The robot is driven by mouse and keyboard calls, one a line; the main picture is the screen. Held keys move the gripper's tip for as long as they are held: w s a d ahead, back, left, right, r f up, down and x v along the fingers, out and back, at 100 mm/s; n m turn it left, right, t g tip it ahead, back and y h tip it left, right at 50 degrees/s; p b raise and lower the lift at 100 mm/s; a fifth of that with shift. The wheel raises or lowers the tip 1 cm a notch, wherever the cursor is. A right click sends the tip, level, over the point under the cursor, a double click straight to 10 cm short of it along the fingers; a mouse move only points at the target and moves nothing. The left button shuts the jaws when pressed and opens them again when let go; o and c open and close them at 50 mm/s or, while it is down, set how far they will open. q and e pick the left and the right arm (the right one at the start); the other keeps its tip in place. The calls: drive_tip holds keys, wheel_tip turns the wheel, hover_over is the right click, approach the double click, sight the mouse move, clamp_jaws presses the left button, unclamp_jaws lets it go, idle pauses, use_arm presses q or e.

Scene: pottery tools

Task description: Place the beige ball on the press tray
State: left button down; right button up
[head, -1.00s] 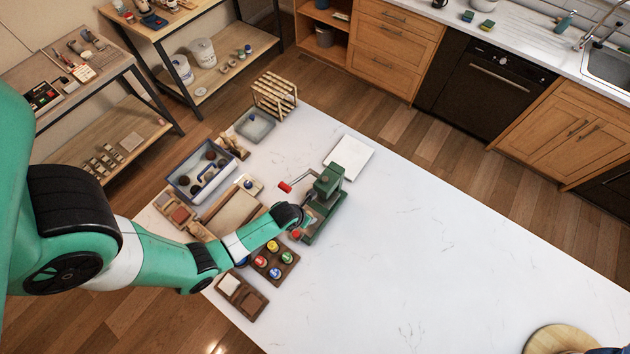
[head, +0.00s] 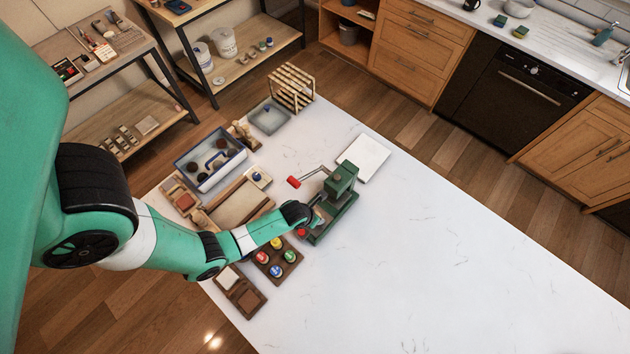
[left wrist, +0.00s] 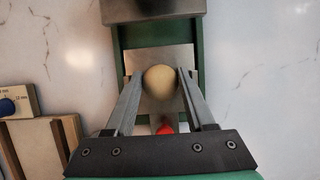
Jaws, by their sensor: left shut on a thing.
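The beige ball (left wrist: 160,81) is between the two fingertips of my left gripper (left wrist: 157,88) in the left wrist view. The gripper is shut on it. Behind the ball in that view is the grey metal press tray (left wrist: 146,58) in its green frame; I cannot tell whether the ball touches the tray. In the head view the green press (head: 339,190) stands on the white table, with a red-tipped lever (head: 294,182) at its upper left. My left gripper (head: 316,218) reaches its lower left side, and the ball is hidden there. My right gripper is not in view.
A tray of coloured jars (head: 277,268) and a brown case (head: 240,291) lie below my left arm. A blue-grey bin (head: 211,178) and wooden boards (head: 240,205) lie to the left. A white slab (head: 364,157) lies behind the press. The table to the right is clear.

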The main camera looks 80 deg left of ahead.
use_arm(q)
drive_tip(key=c, duration=0.5)
unclamp_jaws()
drive_tip(key=shift+f, duration=0.1)
drive_tip(key=shift+r, duration=0.35)
drive_tip(key=p+v, duration=0.5)
drive_tip(key=shift+r, duration=0.25)
drive_tip(key=s+d, duration=0.2)
drive_tip(key=s, duration=0.1)
drive_tip(key=s+d+b, duration=0.1)
drive_tip(key=s+d, duration=0.1)
drive_tip(key=s, duration=0.1)
drive_tip(key=s+d+f, duration=0.1)
drive_tip(key=s+d, duration=0.1)
drive_tip(key=s, duration=0.2)
drive_tip(key=shift+d+b, duration=0.35)
